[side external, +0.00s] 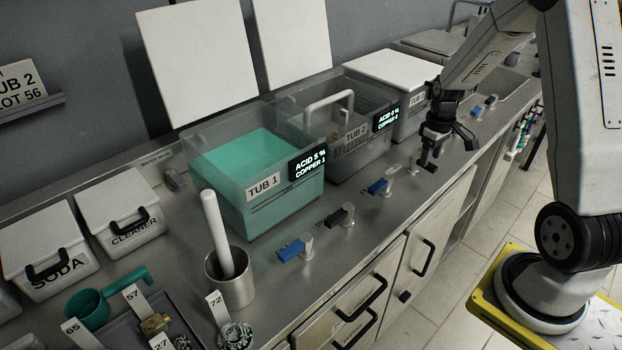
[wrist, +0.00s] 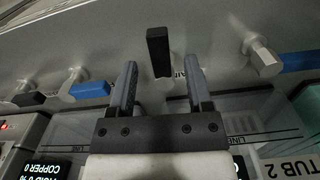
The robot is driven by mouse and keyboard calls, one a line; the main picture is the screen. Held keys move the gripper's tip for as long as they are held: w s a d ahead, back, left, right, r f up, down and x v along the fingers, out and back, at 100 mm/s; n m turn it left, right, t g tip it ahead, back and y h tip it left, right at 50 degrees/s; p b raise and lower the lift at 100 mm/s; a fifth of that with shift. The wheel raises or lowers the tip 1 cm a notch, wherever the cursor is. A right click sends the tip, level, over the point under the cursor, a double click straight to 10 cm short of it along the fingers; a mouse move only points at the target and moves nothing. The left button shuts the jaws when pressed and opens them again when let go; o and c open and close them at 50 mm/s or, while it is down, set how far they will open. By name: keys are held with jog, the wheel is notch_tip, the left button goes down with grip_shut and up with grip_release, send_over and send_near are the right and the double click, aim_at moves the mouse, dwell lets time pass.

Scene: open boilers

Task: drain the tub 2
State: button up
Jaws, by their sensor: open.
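Tub 2 (side external: 362,158) is a clear-walled tub in the middle of the counter, with a grey handle-shaped bar rising from it. Its label (wrist: 292,150) shows at the lower right of the wrist view. How much liquid it holds is unclear. My gripper (side external: 446,154) is open above the counter's front edge, right of tub 2. In the wrist view my gripper (wrist: 160,72) has a black valve handle (wrist: 158,52) in the gap between its fingers, apart from both. Lettering beside that handle is partly hidden. A blue-handled valve (wrist: 298,62) stands to its right.
Tub 1 (side external: 255,209), with green liquid, stands left of tub 2. More valves line the counter front: blue (side external: 291,251), black (side external: 340,215) and blue (side external: 378,187). A metal cup with a white pestle (side external: 230,275) stands at the front left.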

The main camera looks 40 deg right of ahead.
jog(key=shift+f, duration=1)
jog(key=shift+c, duration=0.2)
grip_shut()
